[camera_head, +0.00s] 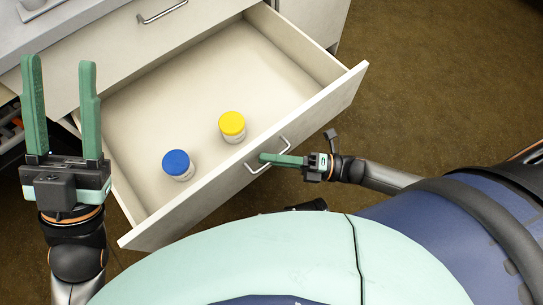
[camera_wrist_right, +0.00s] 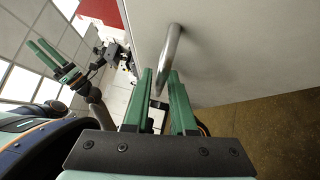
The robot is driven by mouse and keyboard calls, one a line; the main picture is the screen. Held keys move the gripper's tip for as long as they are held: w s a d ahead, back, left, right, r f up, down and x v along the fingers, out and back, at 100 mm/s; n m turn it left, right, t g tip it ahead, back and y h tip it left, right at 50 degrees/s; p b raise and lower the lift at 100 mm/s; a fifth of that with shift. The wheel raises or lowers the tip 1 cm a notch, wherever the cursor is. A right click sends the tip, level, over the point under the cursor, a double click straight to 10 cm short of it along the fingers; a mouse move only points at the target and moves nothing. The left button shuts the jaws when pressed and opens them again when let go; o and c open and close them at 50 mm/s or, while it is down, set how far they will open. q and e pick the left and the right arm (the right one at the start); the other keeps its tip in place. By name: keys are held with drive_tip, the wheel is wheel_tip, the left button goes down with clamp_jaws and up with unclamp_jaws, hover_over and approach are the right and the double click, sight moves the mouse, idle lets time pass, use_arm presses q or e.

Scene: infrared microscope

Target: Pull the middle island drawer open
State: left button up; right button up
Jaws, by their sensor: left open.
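The middle island drawer (camera_head: 315,108) is pulled out, its white front angled toward me and its pale interior exposed. A silver bar handle (camera_head: 268,156) is on the front. My right gripper (camera_head: 264,158) is at this handle. In the right wrist view, the handle (camera_wrist_right: 172,50) runs between the close-set green fingers of my right gripper (camera_wrist_right: 161,80), which look shut on it; the exact contact is partly hidden. My left gripper (camera_head: 60,80) is open and empty, raised at the left of the head view.
A yellow-capped jar (camera_head: 232,126) and a blue-capped jar (camera_head: 178,165) stand in the drawer. Another drawer front with a handle (camera_head: 162,12) is above it. Brown floor (camera_head: 440,80) is clear on the right.

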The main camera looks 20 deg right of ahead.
drive_tip(key=v, duration=1.2)
drive_tip(key=shift+d+p, duration=0.25)
drive_tip(key=shift+p, duration=0.05)
drive_tip(key=shift+s, duration=0.1)
